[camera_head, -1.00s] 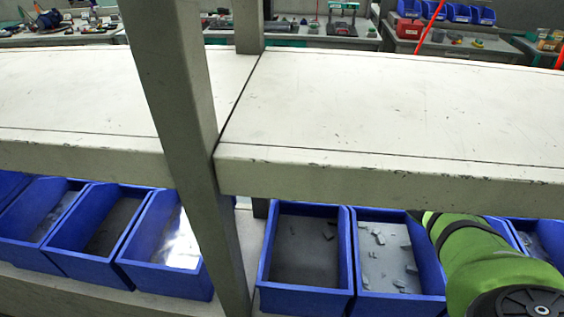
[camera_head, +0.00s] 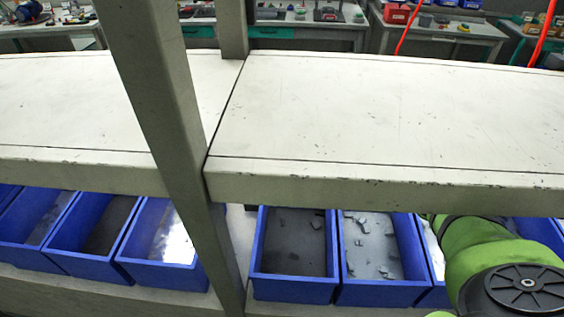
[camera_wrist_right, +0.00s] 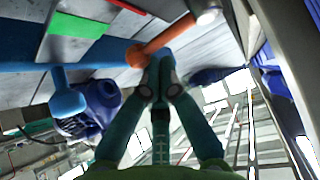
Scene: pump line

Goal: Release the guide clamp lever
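An orange lever (camera_wrist_right: 172,36) shows in the right wrist view, slanting from a rounded orange hub (camera_wrist_right: 136,56) up to a pale tip (camera_wrist_right: 208,16). I take it for the guide clamp lever. My right gripper (camera_wrist_right: 159,62) points up at it from the bottom of that view. Its fingertips are drawn together right at the lever's lower edge, near the hub. I cannot tell whether they touch or grip it. The head view shows only my green right arm at lower right, and no lever. My left gripper is in neither view.
In the right wrist view, a blue pipe (camera_wrist_right: 25,67) and a dark blue machine body (camera_wrist_right: 100,100) lie left of my gripper. In the head view, a pale bench top (camera_head: 380,105) with a grey post (camera_head: 165,110) stands above blue bins (camera_head: 292,288).

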